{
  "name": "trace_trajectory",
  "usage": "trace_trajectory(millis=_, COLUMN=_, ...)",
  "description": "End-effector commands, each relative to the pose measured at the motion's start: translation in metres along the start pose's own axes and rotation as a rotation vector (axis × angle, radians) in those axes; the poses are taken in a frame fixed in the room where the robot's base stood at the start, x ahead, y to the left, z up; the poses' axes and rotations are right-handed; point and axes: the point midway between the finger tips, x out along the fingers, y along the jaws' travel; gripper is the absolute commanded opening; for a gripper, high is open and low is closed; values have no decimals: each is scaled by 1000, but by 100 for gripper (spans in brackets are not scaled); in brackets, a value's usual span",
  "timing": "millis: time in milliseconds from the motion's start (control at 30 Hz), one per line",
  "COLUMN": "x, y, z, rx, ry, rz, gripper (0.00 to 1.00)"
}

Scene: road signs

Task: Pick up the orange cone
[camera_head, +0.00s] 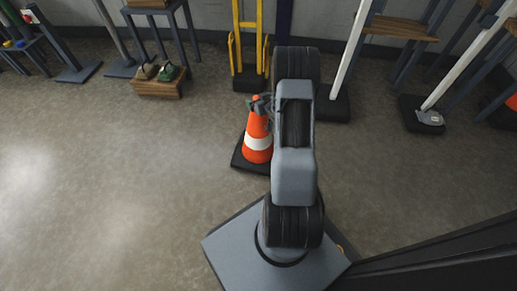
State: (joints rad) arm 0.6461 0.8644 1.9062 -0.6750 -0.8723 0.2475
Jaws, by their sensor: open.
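The orange cone (257,137) stands upright on the floor, with a white band and a black square base. My arm reaches forward beside it and covers the right part of its base. My gripper (262,103) is at the tip of the cone, partly hidden behind my arm. It is open; whether its fingers touch the cone cannot be told from this view.
A yellow hand-truck-like frame (236,50) stands behind the cone. White posts on black bases (334,104) stand to the right. A low wooden box (158,87) with shoes lies at the back left. The floor (120,160) to the left is clear.

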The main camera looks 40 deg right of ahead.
Motion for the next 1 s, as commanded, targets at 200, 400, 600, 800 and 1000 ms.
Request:
trace_trajectory(millis=200, x=2, y=0, z=0, rx=1, ry=0, rz=0, gripper=90)
trace_trajectory(millis=400, x=2, y=0, z=0, rx=0, ry=0, rz=0, gripper=77)
trace_trajectory(millis=600, x=2, y=0, z=0, rx=0, ry=0, rz=0, gripper=58)
trace_trajectory(millis=800, x=2, y=0, z=0, rx=0, ry=0, rz=0, gripper=39)
trace_trajectory(millis=1000, x=2, y=0, z=0, rx=0, ry=0, rz=0, gripper=20)
